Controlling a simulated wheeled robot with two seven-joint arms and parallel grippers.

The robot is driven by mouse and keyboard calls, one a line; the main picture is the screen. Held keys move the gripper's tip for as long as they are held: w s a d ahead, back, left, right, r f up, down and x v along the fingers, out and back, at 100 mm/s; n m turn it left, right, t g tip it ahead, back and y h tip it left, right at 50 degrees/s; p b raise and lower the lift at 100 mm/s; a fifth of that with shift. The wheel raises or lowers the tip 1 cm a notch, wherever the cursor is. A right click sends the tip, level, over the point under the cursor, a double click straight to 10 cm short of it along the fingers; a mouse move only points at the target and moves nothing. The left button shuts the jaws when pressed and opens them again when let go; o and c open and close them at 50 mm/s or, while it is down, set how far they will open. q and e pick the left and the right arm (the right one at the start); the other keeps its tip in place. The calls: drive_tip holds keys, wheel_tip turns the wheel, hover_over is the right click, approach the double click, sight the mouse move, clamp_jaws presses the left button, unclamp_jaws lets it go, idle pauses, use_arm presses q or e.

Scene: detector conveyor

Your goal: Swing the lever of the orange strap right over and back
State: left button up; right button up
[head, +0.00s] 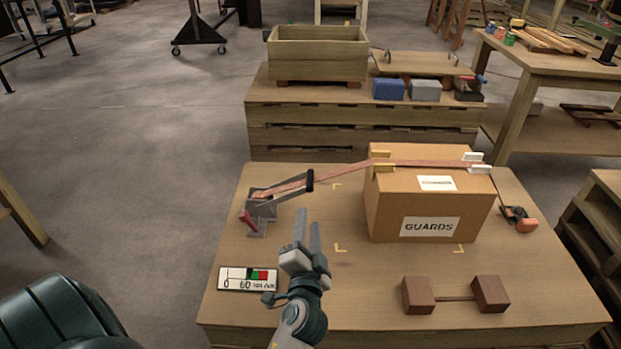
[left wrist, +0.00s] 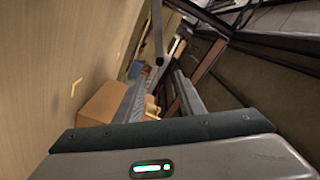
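The orange strap (head: 340,172) runs from a grey ratchet buckle (head: 262,207) at the table's left, over the cardboard box marked GUARDS (head: 395,205), and down its right side. The lever (head: 285,193) leans low toward the box and ends in a black grip (head: 310,181). A red handle (head: 247,218) shows at the buckle's left. My left gripper (head: 307,222) is in front of the lever in the head view, its fingers apart and empty, pointing away from me. The left wrist view also shows the fingers (left wrist: 160,92) apart. A grey bar with a dark end shows beyond them; I cannot tell whether it is the lever.
A gauge plate (head: 248,279) lies at the table's front left. Two brown blocks joined by a bar (head: 455,297) lie at the front right. An orange-and-black item (head: 520,218) is right of the box.

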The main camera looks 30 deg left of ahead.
sight(310, 180)
use_arm(q)
drive_tip(key=shift+w, duration=0.15)
drive_tip(key=x, duration=1.7)
drive_tip(key=shift+w, duration=0.1)
clamp_jaws()
